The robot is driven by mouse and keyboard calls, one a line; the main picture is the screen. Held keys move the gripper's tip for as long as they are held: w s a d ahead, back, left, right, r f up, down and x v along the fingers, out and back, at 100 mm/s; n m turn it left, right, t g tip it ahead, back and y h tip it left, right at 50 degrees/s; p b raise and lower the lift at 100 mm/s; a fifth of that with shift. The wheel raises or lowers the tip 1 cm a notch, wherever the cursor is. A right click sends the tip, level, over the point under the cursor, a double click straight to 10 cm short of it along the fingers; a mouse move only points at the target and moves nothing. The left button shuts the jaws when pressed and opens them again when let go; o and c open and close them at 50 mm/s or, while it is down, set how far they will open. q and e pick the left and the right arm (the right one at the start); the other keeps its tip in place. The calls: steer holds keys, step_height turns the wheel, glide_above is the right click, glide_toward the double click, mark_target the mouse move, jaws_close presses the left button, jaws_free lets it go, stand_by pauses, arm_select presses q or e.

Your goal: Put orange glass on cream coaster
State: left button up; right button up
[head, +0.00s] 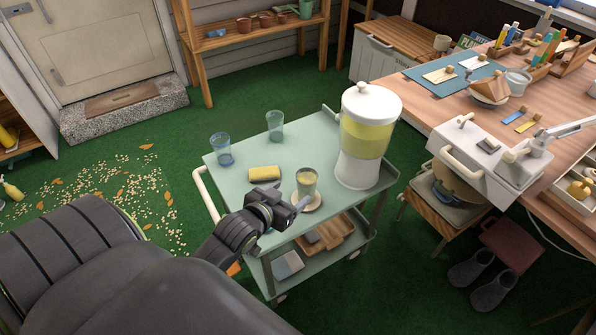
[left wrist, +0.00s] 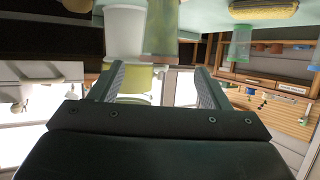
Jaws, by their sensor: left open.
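A glass with pale yellowish contents (head: 306,182) stands upright on a round cream coaster (head: 313,204) on the pale green cart (head: 232,186). No glass looks plainly orange. My left gripper (head: 297,207) is open just to the left and front of this glass, and appears apart from it. In the left wrist view, which is upside down, the glass (left wrist: 162,28) shows beyond the gap between the open fingers (left wrist: 157,80). Nothing is held. My right gripper is not in view.
A lemonade dispenser (head: 357,172) stands close right of the glass. A wooden tray (head: 330,235) sits on the lower shelf. A cluttered table (head: 425,95) is at right.

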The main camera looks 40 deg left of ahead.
arm_select(q)
steer(key=shift+v, duration=1.05)
